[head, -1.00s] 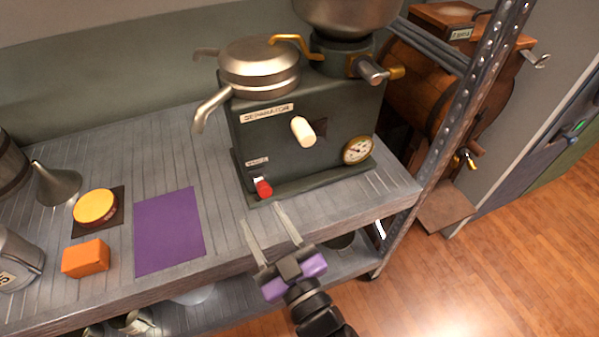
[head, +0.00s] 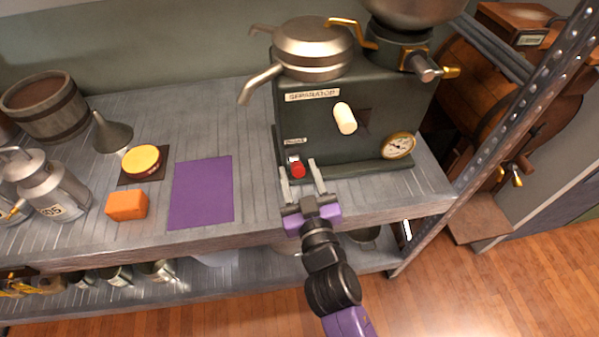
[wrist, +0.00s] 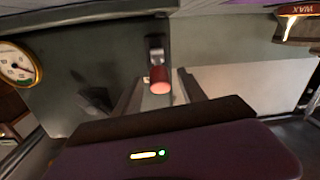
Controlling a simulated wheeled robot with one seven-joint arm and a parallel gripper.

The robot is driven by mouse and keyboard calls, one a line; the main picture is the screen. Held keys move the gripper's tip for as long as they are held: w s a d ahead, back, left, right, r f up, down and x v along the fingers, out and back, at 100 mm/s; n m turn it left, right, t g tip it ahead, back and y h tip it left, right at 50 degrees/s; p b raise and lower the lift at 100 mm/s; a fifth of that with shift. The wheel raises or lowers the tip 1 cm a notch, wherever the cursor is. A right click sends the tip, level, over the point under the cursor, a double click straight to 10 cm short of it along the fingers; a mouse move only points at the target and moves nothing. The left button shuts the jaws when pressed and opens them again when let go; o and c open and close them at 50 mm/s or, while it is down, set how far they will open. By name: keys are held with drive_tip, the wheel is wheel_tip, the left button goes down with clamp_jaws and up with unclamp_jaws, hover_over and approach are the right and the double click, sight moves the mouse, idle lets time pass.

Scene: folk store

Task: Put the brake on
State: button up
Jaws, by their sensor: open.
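The brake is a small red-tipped lever (head: 298,170) low on the left of the dark green separator (head: 345,90), under a small label. In the wrist view the red knob (wrist: 160,80) on its metal mount is at the centre, just beyond and between my fingers. My gripper (head: 302,180) is open, with its two fingers pointing at the separator on either side of the red knob. I cannot tell whether a finger touches it. The separator also has a cream crank knob (head: 344,118) and a round gauge (head: 398,146).
The separator stands on a grey shelf (head: 255,190). A purple mat (head: 200,190), an orange block (head: 126,206), a yellow-topped round piece (head: 141,160), a funnel (head: 112,132) and a milk can (head: 50,185) are to the left. A metal post (head: 500,120) stands at the right.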

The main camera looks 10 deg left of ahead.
clamp_jaws()
idle(1.5)
